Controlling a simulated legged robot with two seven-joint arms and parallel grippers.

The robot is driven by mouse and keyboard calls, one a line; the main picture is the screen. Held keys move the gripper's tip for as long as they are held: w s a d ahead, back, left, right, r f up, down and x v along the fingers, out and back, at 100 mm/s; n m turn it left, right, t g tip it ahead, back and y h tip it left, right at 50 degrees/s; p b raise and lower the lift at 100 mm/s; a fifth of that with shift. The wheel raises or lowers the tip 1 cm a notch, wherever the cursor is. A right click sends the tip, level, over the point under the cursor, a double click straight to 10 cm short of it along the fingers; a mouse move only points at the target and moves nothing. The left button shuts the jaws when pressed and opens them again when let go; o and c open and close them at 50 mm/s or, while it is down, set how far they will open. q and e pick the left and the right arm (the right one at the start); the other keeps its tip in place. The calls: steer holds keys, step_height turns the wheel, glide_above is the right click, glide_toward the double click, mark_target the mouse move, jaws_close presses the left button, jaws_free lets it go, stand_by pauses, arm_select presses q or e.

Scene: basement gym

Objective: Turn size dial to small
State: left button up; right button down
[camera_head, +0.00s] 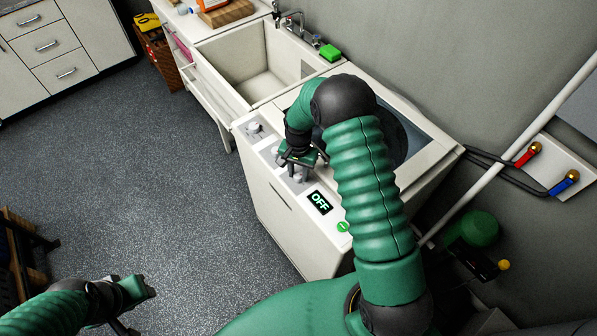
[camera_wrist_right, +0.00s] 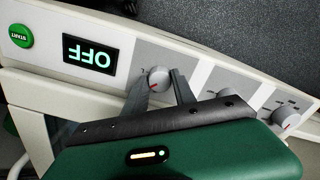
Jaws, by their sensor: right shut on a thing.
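The white washing machine (camera_head: 285,222) has a front control panel with a row of grey dials. In the right wrist view, the dial (camera_wrist_right: 157,79) closest to the display has a red pointer mark. My right gripper (camera_wrist_right: 162,88) is shut on this dial, one finger on each side. In the head view my right gripper (camera_head: 298,176) reaches down to the panel and mostly hides that dial. A middle dial (camera_wrist_right: 225,94) and a far dial (camera_wrist_right: 288,119) stand free. Dial labels are too small to read. My left gripper (camera_head: 137,306) is open and empty at the lower left.
The display (camera_head: 320,202) reads OFF, with a green start button (camera_head: 343,227) beside it. A sink (camera_head: 250,62) with a green sponge (camera_head: 330,52) adjoins the washer. Hoses with red and blue taps (camera_head: 564,182) are on the right wall.

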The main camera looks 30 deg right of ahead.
steer(key=shift+w, duration=0.1)
steer(key=shift+n, duration=0.3)
steer(key=n, duration=0.3)
steer(key=shift+d+n+b, duration=0.1)
steer(key=shift+n+b, duration=0.3)
steer(key=n, duration=0.4)
steer(key=shift+w+r, duration=0.1)
steer(key=c, duration=1.3)
jaws_free()
steer(key=shift+o, duration=1.3)
